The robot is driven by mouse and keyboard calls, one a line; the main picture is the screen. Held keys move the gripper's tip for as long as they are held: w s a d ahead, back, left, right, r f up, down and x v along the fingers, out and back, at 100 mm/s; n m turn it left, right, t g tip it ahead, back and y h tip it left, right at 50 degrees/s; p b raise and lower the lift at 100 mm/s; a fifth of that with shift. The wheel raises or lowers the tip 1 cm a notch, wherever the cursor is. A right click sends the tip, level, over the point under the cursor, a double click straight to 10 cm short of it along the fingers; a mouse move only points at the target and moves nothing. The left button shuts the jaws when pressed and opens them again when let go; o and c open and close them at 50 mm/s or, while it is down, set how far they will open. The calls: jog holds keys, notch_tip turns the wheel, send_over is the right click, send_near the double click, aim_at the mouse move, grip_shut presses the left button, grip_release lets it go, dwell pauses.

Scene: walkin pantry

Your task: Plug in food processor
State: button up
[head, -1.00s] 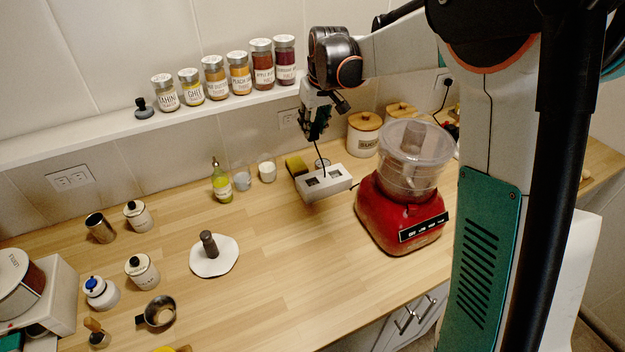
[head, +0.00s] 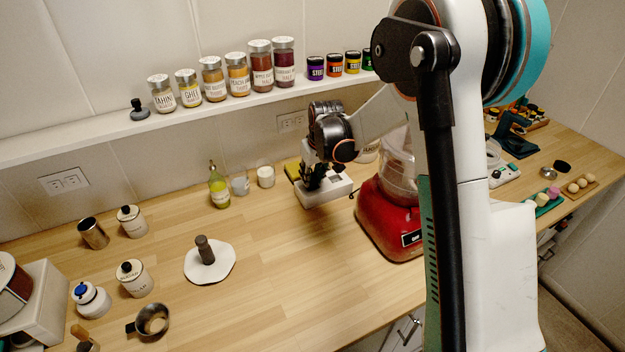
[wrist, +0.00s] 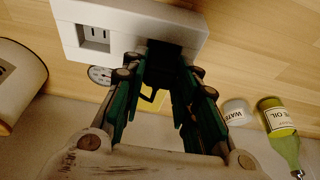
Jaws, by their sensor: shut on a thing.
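The red food processor (head: 385,222) with its clear bowl stands on the counter, partly hidden behind my arm in the head view. Left of it is a white outlet box (head: 328,194); the wrist view shows its face (wrist: 125,22), with the left socket (wrist: 95,38) empty. My gripper (head: 318,184) is down at the box, its fingers (wrist: 165,75) narrowed on a dark plug at the right socket. The fingers and shadow hide most of the plug, so I cannot tell whether it is seated. A thin dark cord shows between the fingers.
A pestle on a white plate (head: 222,266) stands to the left. Spice jars line the shelf above. The counter in front of the box is clear.

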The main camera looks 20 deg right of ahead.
jog(key=shift+f, duration=0.7)
jog(key=shift+f, duration=0.1)
jog(key=o, duration=1.1)
jog(key=shift+c, duration=0.2)
jog(key=a+p+v, duration=0.1)
jog(key=p+v, duration=0.2)
jog(key=v, duration=1)
jog(key=s+r+m+t, duration=0.1)
jog(key=s+r, duration=0.4)
jog(key=s, duration=0.3)
jog(key=s+r+t, duration=0.1)
jog(key=s+r, duration=0.4)
jog(key=s, duration=0.2)
jog(key=s+d+f+m+t, duration=0.1)
jog(key=s, duration=1.5)
jog(key=shift+s+t+h, duration=0.15)
jog(key=shift+t+h, duration=0.15)
jog(key=shift+t, duration=0.1)
